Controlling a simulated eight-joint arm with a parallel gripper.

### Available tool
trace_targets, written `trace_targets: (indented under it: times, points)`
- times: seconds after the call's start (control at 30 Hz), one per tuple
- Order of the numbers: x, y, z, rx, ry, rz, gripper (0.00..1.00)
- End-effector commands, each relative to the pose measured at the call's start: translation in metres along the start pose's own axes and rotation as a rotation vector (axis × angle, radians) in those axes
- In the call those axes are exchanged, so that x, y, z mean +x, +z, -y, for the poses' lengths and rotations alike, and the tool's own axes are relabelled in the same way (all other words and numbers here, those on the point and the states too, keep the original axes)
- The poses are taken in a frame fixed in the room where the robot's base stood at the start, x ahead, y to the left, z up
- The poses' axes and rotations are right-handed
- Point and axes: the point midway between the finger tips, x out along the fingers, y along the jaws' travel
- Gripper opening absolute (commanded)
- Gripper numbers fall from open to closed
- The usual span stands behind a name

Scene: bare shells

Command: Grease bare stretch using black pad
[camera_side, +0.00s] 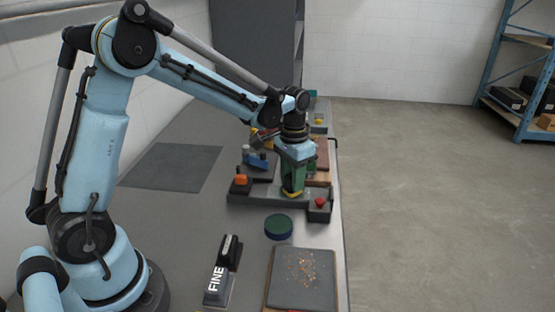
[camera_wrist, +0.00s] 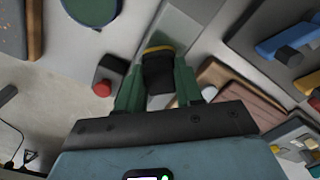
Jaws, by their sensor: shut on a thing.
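My gripper (camera_wrist: 158,82) has its green fingers shut on a black pad (camera_wrist: 158,72) with a yellow edge. In the side view, my gripper (camera_side: 292,183) points down over a long dark fixture (camera_side: 265,196), with a bit of yellow at its tips. In the wrist view, a pale grey strip (camera_wrist: 180,32) runs beyond the pad. I cannot tell whether the pad touches it, nor make out which part of it is bare.
A red button (camera_side: 320,202) and an orange piece (camera_side: 241,179) flank my gripper. Nearer lie a green-blue round tin (camera_side: 278,228), a block marked FINE (camera_side: 217,280) and a speckled board (camera_side: 303,285). Blue parts (camera_side: 255,160) stand behind. A grey mat (camera_side: 172,167) lies left.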

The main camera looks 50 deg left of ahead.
Motion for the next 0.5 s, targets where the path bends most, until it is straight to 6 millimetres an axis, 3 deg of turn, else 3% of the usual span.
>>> trace_targets:
  times: [0.23, 0.4, 0.5]
  points:
    - [0.000, 0.016, -0.018, 0.002, 0.001, 0.000, 0.12]
    - [0.000, 0.002, -0.026, 0.001, 0.000, 0.000, 0.12]
    - [0.000, -0.004, -0.017, -0.003, 0.000, 0.000, 0.12]
